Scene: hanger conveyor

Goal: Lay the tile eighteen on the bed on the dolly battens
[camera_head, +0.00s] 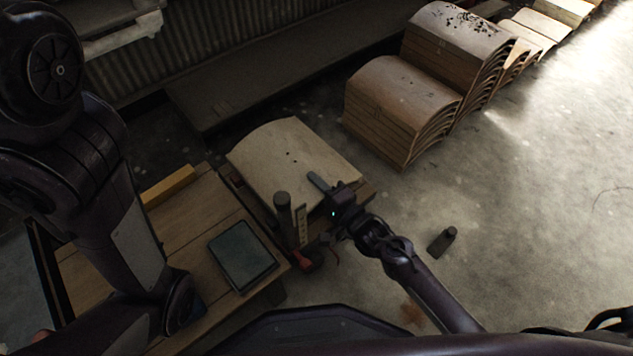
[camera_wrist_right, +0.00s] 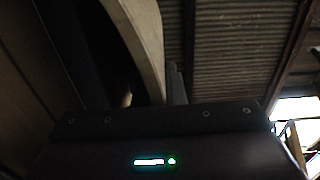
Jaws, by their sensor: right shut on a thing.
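A pale, curved tile (camera_head: 282,160) with a few dark specks lies or is held level over a low wooden support (camera_head: 367,190) right of the bench; I cannot tell if it rests fully. My right gripper (camera_head: 320,184) is at the tile's near right edge, shut on it. In the right wrist view a pale curved edge (camera_wrist_right: 143,35) rises beside one dark finger (camera_wrist_right: 176,85); the rest of the grip is hidden. I cannot read a number on the tile. My left arm comes in at the left, but its gripper does not show.
Stacks of curved tiles (camera_head: 398,105) stand on the floor behind. A wooden bench (camera_head: 110,278) at left carries a dark tablet (camera_head: 242,256) and a yellow block (camera_head: 168,186). A dark object (camera_head: 441,241) lies on otherwise clear floor.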

